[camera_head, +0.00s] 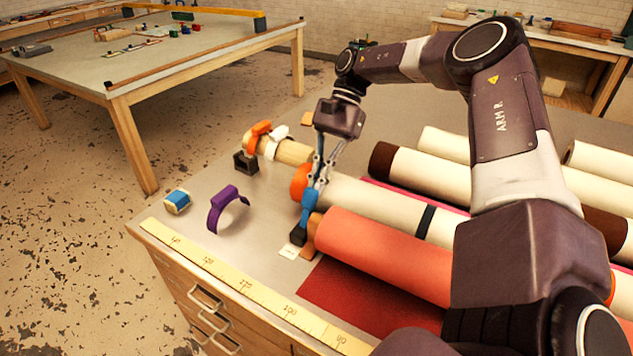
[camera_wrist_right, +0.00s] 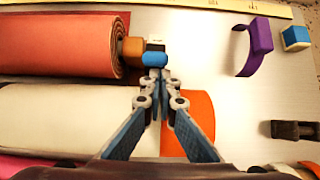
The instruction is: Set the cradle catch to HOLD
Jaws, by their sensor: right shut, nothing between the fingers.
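A blue piece (camera_head: 309,202), which looks like the cradle catch, stands at the near end of the rolls. It has a dark foot and sits beside a wooden block (camera_head: 313,232); the wrist view shows the blue piece (camera_wrist_right: 154,59) next to the wooden block (camera_wrist_right: 133,47). My right gripper (camera_head: 315,184) points down with its fingers shut and empty, its tips at or just above the blue piece; I cannot tell whether they touch. In the wrist view the fingertips (camera_wrist_right: 158,76) meet just below it. A white label (camera_head: 288,253) lies beside it, unreadable. My left gripper is not in view.
A coral roll (camera_head: 385,258) and a cream roll (camera_head: 370,201) lie right of the catch. A purple clip (camera_head: 220,207) and a blue-and-cream block (camera_head: 177,201) stand left. A yellow ruler (camera_head: 235,284) runs along the front edge. Bare tabletop lies between.

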